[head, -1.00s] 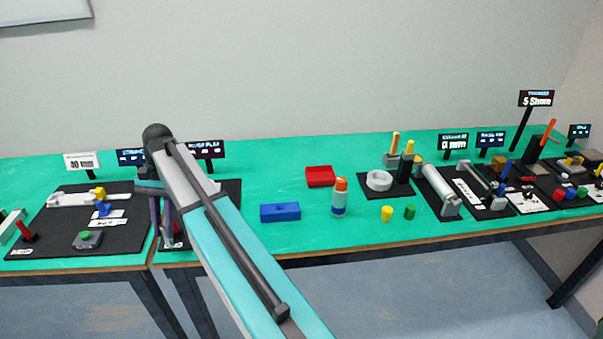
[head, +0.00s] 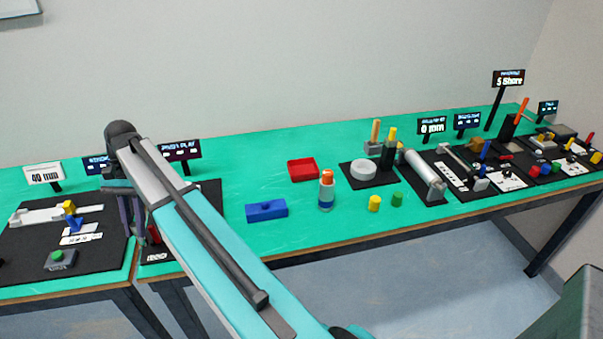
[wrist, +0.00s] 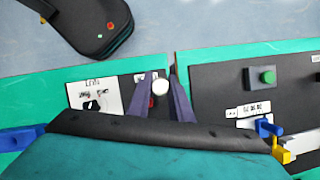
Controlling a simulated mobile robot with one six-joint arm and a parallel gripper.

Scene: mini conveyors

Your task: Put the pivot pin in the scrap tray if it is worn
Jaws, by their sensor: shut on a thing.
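My gripper (head: 132,212) is over the black mat of the station at the left of the right-hand table. In the wrist view its two dark fingers (wrist: 161,98) stand on either side of a pale round end (wrist: 160,86), which I take to be the pivot pin seen end-on. The gripper is shut on it. The pin's length and any wear are hidden. A small red part (head: 153,232) shows beside the fingers. A red open tray (head: 303,169), likely the scrap tray, sits further right and looks empty.
A blue block (head: 267,210) and an orange-capped bottle (head: 326,190) stand between my arm and the right-hand stations. A dark display (head: 181,150) stands behind the gripper; its reading is too small. A green-button box (head: 60,260) lies on the left table, across a narrow gap.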

